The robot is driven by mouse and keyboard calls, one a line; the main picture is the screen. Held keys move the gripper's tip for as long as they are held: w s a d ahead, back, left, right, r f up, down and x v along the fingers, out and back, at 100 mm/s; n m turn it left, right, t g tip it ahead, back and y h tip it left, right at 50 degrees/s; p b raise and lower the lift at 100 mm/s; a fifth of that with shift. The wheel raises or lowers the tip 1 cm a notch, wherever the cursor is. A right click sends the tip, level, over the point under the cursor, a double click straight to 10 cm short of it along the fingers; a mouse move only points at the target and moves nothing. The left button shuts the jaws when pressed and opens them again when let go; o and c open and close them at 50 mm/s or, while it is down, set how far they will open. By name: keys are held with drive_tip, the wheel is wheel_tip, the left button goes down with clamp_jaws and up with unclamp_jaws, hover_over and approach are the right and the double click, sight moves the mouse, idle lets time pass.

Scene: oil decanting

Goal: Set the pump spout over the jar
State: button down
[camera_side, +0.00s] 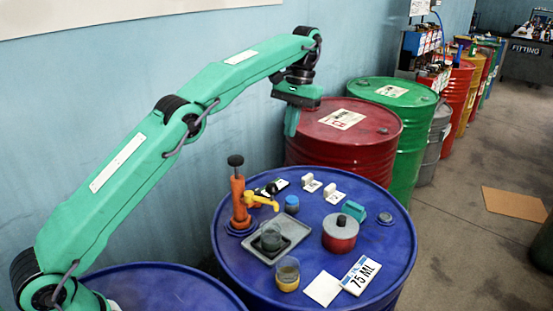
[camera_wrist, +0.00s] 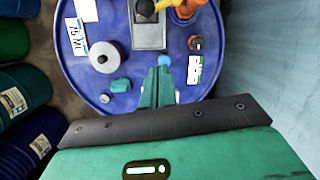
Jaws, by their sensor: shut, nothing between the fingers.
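The orange pump (camera_side: 239,203) stands upright on the blue drum's left side, with a black knob on top. The spout also shows at the top edge of the wrist view (camera_wrist: 184,10), partly cut off. My gripper (camera_side: 291,128) is shut and empty, high above the drum's back edge, apart from the pump. Its green fingers show in the wrist view (camera_wrist: 163,80).
On the blue drum (camera_side: 390,250) are a red pot (camera_side: 340,235), a jar of amber liquid (camera_side: 288,276), a blue-capped item (camera_side: 292,204), a teal block (camera_side: 352,211) and a 75 ML card (camera_side: 361,275). A red drum (camera_side: 300,150) stands behind; a wall is at left.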

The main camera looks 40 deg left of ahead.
sight(276, 186)
drive_tip(key=s+d+f, duration=0.1)
drive_tip(key=s+f, duration=0.5)
drive_tip(key=f, duration=0.4)
drive_tip(key=shift+d, duration=0.15)
idle(0.9)
drive_tip(key=shift+s+d, duration=0.1)
idle(0.4)
drive_tip(key=shift+s+d+m, duration=0.45)
drive_tip(key=shift+s+m, duration=0.15)
drive_tip(key=shift+m, duration=0.15)
drive_tip(key=shift+s+d+m, duration=0.4)
drive_tip(key=shift+s+m, duration=0.15)
drive_tip(key=shift+m, duration=0.2)
drive_tip(key=shift+w, duration=0.15)
